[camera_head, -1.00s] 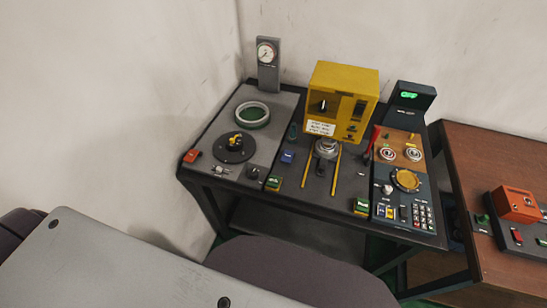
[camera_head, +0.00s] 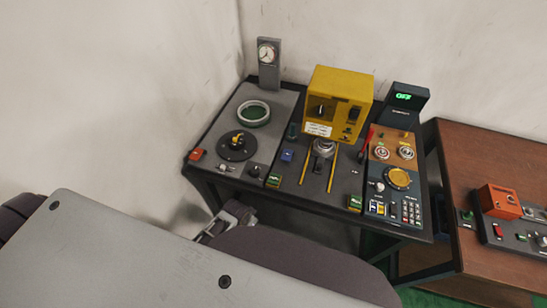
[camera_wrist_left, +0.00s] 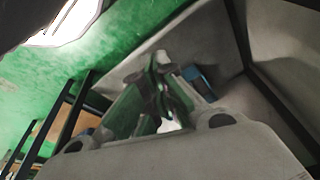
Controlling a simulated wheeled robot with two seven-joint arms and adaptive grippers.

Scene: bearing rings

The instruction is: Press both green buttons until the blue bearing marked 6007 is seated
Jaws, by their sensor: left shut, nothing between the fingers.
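Two green buttons sit on the front edge of the bench: a left one (camera_head: 273,181) and a right one (camera_head: 355,203). Between and behind them stands the yellow press (camera_head: 338,95), with a metal round part (camera_head: 323,147) at its foot. I cannot make out a blue bearing or the marking 6007. My left gripper (camera_head: 240,211) shows low in front of the bench, below the left green button and apart from it. In the left wrist view its fingers (camera_wrist_left: 167,85) are shut and empty. My right gripper is out of view.
A grey ring (camera_head: 253,113), a dark turntable (camera_head: 237,145) and a gauge post (camera_head: 268,62) stand on the bench's left. A control panel (camera_head: 397,180) fills its right. A brown table (camera_head: 490,150) stands at right. The bench's dark front edge (camera_head: 320,213) lies above my gripper.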

